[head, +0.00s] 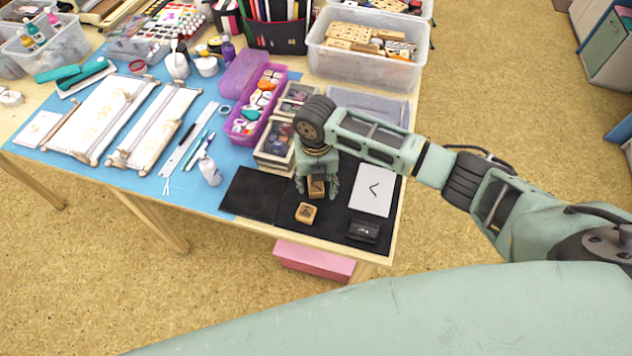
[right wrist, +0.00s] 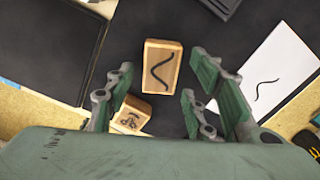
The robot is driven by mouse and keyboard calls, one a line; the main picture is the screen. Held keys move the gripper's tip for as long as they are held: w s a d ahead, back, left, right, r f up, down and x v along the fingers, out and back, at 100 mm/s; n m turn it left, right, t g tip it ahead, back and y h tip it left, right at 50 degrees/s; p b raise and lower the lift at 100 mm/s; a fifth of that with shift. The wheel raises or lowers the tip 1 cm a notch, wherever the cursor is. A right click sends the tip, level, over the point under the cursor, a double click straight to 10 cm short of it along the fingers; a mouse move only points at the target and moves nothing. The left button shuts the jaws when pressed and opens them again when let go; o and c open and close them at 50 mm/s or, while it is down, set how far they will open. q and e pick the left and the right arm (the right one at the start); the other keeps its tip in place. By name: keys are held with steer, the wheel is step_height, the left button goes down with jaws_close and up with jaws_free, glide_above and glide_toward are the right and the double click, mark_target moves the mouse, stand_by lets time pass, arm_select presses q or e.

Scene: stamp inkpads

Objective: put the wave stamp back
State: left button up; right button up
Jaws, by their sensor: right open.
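The wave stamp (head: 317,187) is a small wooden block with a black wavy line on its top. It shows clearly in the right wrist view (right wrist: 161,67), over the dark mat. My right gripper (head: 318,192) is open above it, its fingers spread to either side; in the right wrist view the fingers (right wrist: 165,80) are apart from the block. A second wooden stamp (head: 306,213) with a dark mark sits nearer the front, at the lower left in the right wrist view (right wrist: 132,113). My left gripper is not in view.
A white card (head: 373,189) with a wave print lies right of the stamp. A black inkpad case (head: 363,231) is at the front right; a flat black pad (head: 254,193) lies left. Stacked boxes (head: 273,147) and a purple box (head: 255,110) stand behind.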

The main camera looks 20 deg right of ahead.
mark_target(316, 185)
step_height(316, 185, up, 12)
steer(key=b, duration=0.1)
stand_by(1.3)
